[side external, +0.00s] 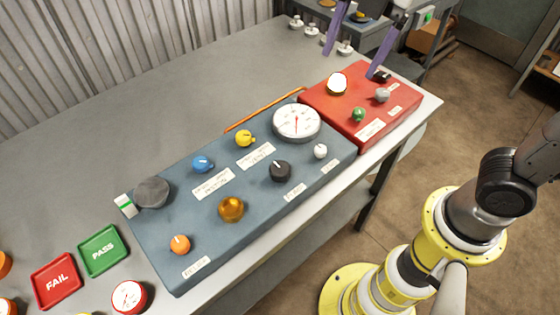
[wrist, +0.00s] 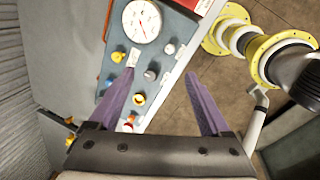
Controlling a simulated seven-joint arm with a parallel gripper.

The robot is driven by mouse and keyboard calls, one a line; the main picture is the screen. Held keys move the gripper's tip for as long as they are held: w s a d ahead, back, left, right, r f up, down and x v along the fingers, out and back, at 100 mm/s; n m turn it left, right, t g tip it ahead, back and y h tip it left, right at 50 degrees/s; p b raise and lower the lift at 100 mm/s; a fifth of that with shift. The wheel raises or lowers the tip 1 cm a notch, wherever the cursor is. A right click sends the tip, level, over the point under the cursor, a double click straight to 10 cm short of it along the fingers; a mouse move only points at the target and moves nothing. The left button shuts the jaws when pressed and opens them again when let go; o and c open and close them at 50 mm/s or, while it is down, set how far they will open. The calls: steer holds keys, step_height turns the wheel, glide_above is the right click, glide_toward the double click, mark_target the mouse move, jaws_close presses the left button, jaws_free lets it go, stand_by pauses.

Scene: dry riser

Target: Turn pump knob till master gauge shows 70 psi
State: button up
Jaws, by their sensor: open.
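The large white gauge (side external: 297,122) is set in the blue-grey panel (side external: 205,245); its red needle shows, but its scale is too small to read. It also shows in the wrist view (wrist: 141,20). Knobs on the panel are black (side external: 280,170), white (side external: 320,151), yellow (side external: 244,138), blue (side external: 203,164) and orange (side external: 180,244). Their labels are unreadable, so I cannot tell which is the pump knob. My gripper (side external: 350,65) has purple fingers spread apart and empty, near the red box at the far end. The fingers also show in the wrist view (wrist: 160,73).
The red box (side external: 345,115) adjoins the panel and carries a green knob (side external: 358,114) and a grey knob (side external: 382,95). An amber dome (side external: 231,208) stands on the panel. Red FAIL (side external: 57,281) and green PASS (side external: 102,251) trays lie at lower left. The bench behind is mostly clear.

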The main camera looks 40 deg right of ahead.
steer(key=w+a+f+n+g, duration=0.1)
steer(key=w+a+f+n, duration=0.2)
steer(key=a, duration=0.4)
steer(key=n+g, duration=0.1)
steer(key=n, duration=0.1)
glide_above(280, 167)
step_height(280, 167, down, 4)
steer(key=shift+h, duration=0.4)
step_height(280, 167, down, 14)
steer(key=shift+r, duration=0.1)
jaws_close()
